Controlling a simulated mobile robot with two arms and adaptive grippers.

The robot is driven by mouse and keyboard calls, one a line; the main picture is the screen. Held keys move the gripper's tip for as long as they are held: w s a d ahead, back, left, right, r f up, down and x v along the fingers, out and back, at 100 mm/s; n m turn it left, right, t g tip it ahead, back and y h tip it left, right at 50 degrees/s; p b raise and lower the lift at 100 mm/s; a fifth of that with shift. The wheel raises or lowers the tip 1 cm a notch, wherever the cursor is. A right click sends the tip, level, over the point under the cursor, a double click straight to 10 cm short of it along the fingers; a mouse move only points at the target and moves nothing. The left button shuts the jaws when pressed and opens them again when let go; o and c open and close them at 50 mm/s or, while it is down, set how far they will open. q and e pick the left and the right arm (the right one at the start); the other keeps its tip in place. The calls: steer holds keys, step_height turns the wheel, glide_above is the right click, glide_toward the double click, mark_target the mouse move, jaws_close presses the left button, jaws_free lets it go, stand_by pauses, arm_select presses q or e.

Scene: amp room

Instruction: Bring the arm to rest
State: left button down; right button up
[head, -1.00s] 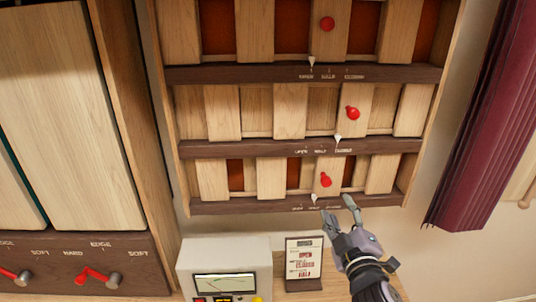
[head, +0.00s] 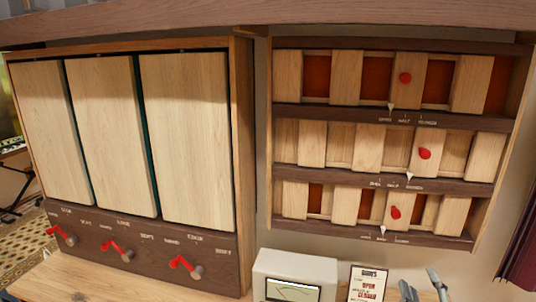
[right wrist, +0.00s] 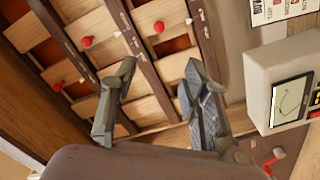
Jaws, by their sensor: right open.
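My right gripper (head: 425,290) shows at the bottom edge of the head view, with only its fingertips in the picture. The rest of the right arm is hidden in the head view. My left gripper is in neither view.
The slatted wall panel (head: 385,117) has three rows with red knobs. A tall wooden cabinet (head: 243,160) with three pale panels and red levers stands left. A white box with a screen (head: 290,265) and a sign (head: 367,284) stand below. A dark red curtain (head: 524,245) hangs right.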

steer(key=s+a+f+m+g, duration=0.2)
steer(key=s+f+m+g, duration=0.35)
steer(key=f, duration=0.75)
steer(key=s+a+f+g+y, duration=0.2)
steer(key=s+a+f+g, duration=0.3)
steer(key=s, duration=0.5)
steer(key=s+a+f+g+y, duration=0.3)
steer(key=s+a+f+g, duration=0.1)
steer(key=s+f, duration=0.4)
step_height(320, 180, down, 25)
steer(key=s+b, duration=0.1)
steer(key=b, duration=0.2)
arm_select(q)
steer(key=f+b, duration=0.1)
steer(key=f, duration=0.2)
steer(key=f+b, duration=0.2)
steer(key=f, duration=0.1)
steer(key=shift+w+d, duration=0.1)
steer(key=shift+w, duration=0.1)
arm_select(e)
steer(key=s+d+f+g, duration=0.2)
steer(key=s+d+f, duration=0.1)
steer(key=s+f, duration=1.5)
step_height(320, 180, down, 3)
steer(key=shift+d+f+h, duration=0.15)
steer(key=shift+d+h, duration=0.05)
steer(key=shift+h, duration=0.1)
steer(key=shift+c, duration=0.3)
